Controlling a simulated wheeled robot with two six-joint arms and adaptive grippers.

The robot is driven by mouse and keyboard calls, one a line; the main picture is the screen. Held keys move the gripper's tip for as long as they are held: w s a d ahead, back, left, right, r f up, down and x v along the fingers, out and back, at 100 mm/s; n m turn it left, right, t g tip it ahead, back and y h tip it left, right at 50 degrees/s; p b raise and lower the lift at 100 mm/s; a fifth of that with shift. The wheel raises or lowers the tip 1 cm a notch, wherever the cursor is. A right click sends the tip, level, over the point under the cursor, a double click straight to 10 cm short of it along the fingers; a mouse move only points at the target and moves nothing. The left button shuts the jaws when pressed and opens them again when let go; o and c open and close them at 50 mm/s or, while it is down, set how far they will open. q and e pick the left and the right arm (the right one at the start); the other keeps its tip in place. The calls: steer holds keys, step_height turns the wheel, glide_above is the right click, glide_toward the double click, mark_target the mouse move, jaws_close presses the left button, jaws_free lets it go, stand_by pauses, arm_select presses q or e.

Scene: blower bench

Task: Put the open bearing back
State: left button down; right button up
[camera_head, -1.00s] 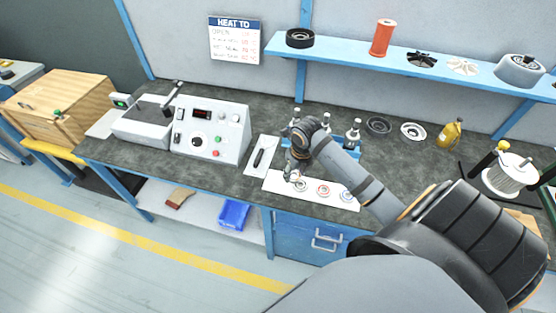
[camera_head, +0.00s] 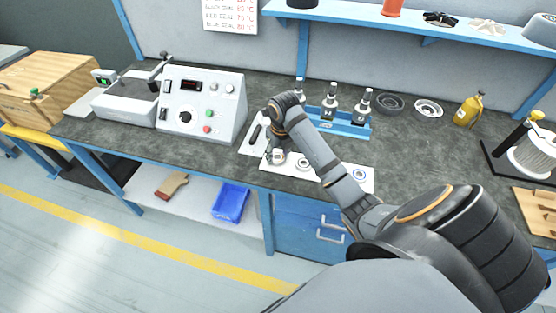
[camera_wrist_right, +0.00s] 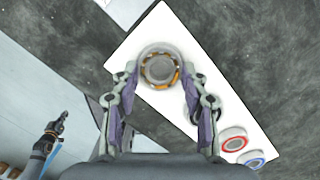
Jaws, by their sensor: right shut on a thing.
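My right gripper (camera_head: 276,158) is over the left end of the white card (camera_head: 345,184) on the bench. In the right wrist view its fingers (camera_wrist_right: 159,72) are shut on the sides of a round open bearing (camera_wrist_right: 160,68), grey with orange-brown balls showing. The white card (camera_wrist_right: 150,42) lies behind it; I cannot tell how large any gap is. A red-ringed bearing (camera_wrist_right: 233,138) and a blue-ringed bearing (camera_wrist_right: 250,158) lie near the card's other end. A ring-shaped mark or part (camera_head: 303,164) shows just right of the gripper. My forearm hides the card's middle.
A blue rack (camera_head: 345,127) with several bottle-like holders stands behind the card. The control box (camera_head: 203,104) stands left.

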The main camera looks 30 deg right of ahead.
mark_target(280, 159)
steer(key=shift+f, duration=0.2)
steer(key=o, duration=1.2)
arm_select(q)
steer(key=shift+w+f, duration=0.1)
steer(key=shift+w, duration=0.1)
steer(key=shift+s, duration=0.1)
arm_select(e)
steer(key=shift+r, duration=0.2)
steer(key=shift+r, duration=0.3)
steer(key=r, duration=0.4)
steer(key=s+r, duration=0.1)
steer(key=r, duration=0.1)
steer(key=shift+p, duration=0.35)
arm_select(q)
step_height(280, 159, up, 7)
steer(key=p, duration=0.6)
steer(key=shift+f, duration=0.2)
arm_select(e)
steer(key=r, duration=0.3)
steer(key=s+r, duration=0.1)
steer(key=r, duration=0.1)
steer(key=shift+r, duration=0.2)
